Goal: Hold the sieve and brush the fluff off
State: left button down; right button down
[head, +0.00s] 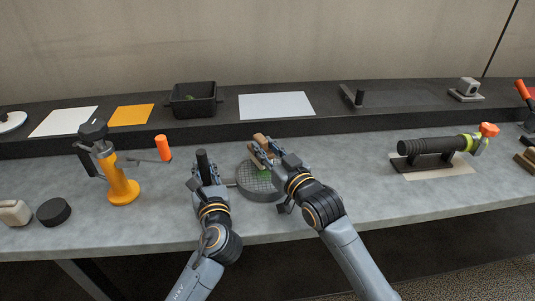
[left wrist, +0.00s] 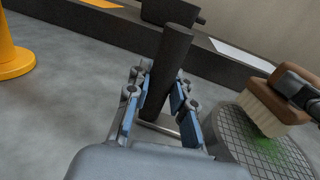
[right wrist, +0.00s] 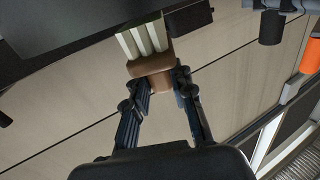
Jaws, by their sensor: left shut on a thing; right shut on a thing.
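The round grey sieve (head: 250,187) sits over the bench, with its mesh facing up. My left gripper (head: 207,173) is shut on its upright black handle (left wrist: 170,72), left of the mesh. A patch of green fluff (left wrist: 265,150) lies on the mesh (left wrist: 235,135). My right gripper (head: 274,156) is shut on a brown brush (left wrist: 286,92) with pale bristles (left wrist: 262,107); the brush also shows in the right wrist view (right wrist: 150,66). The bristles are at the mesh by the fluff; I cannot tell whether they touch. My right gripper partly hides the sieve in the head view.
A black tub (head: 193,100) and a white sheet (head: 277,105) are on the raised back shelf. An orange-and-black tool (head: 120,185) stands left. A black cylindrical tool (head: 430,146) rests on a stand at right.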

jog(key=shift+w+f, duration=0.15)
jog(key=shift+f, duration=0.3)
jog(key=shift+s+f, duration=0.3)
jog(key=shift+s, duration=0.35)
jog(key=shift+s+d+r, duration=0.1)
jog(key=shift+s+d, duration=0.05)
jog(key=shift+s, duration=1)
jog(key=shift+s+d+r, duration=0.1)
jog(key=shift+s+d, duration=0.05)
jog(key=shift+s, duration=1)
jog(key=shift+s+d+r, duration=0.15)
jog(key=shift+s+r, duration=0.1)
jog(key=shift+s, duration=0.3)
jog(key=shift+r, duration=0.15)
notch_tip(320, 180, up, 6)
